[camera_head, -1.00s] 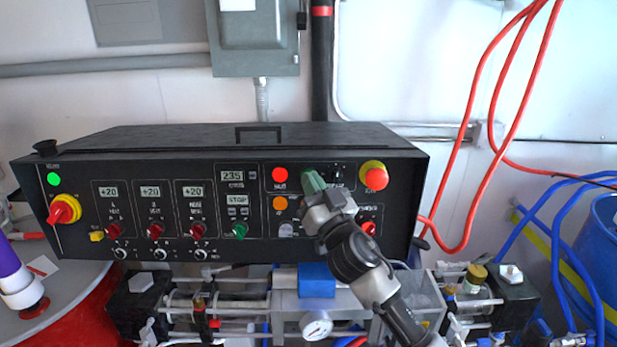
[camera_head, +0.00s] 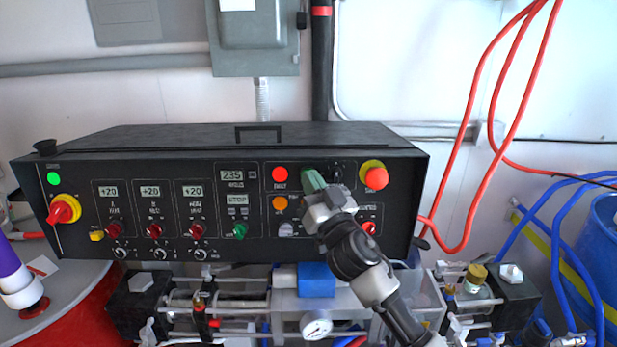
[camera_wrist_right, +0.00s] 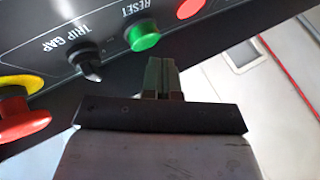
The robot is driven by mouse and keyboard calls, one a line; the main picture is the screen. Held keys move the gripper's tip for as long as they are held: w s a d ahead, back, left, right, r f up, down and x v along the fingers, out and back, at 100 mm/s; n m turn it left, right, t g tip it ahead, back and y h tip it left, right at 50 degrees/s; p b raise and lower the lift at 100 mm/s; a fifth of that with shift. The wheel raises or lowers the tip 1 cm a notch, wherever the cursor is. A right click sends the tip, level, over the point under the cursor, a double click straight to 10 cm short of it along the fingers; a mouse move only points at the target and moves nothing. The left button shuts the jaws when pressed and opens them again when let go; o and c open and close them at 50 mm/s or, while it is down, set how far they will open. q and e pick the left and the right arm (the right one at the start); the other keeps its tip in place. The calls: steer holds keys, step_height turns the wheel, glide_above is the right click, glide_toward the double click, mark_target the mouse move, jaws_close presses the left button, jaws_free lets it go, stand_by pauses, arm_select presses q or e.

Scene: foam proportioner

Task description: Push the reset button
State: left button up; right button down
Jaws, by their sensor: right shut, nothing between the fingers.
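My left gripper is not in view.
A TRIP GAP knob (camera_wrist_right: 88,60) and a red stop button on yellow (camera_head: 375,176) sit on one side of the reset button, a red FAULT light (camera_head: 280,174) on the other. An orange light (camera_head: 280,203) is nearby. Pump parts and a gauge (camera_head: 316,326) lie below the panel.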

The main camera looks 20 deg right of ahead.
steer(key=shift+w+d, duration=0.1)
steer(key=shift+w, duration=0.2)
steer(key=shift+w+d+f, duration=0.1)
steer(key=shift+w+d, duration=0.05)
steer(key=shift+w, duration=0.2)
stand_by(0.7)
steer(key=shift+s, duration=0.1)
steer(key=shift+s+a, duration=0.25)
steer(key=shift+s, duration=0.45)
steer(key=shift+s+a+r+p, duration=0.25)
steer(key=shift+s+p, duration=0.1)
steer(key=shift+s, duration=0.45)
steer(key=shift+s+a+r+p, duration=0.1)
steer(key=shift+s+a+p, duration=0.1)
steer(key=shift+s+p, duration=0.4)
steer(key=shift+s+a+r+p, duration=0.15)
steer(key=shift+s+a+r, duration=0.1)
steer(key=shift+s, duration=0.7)
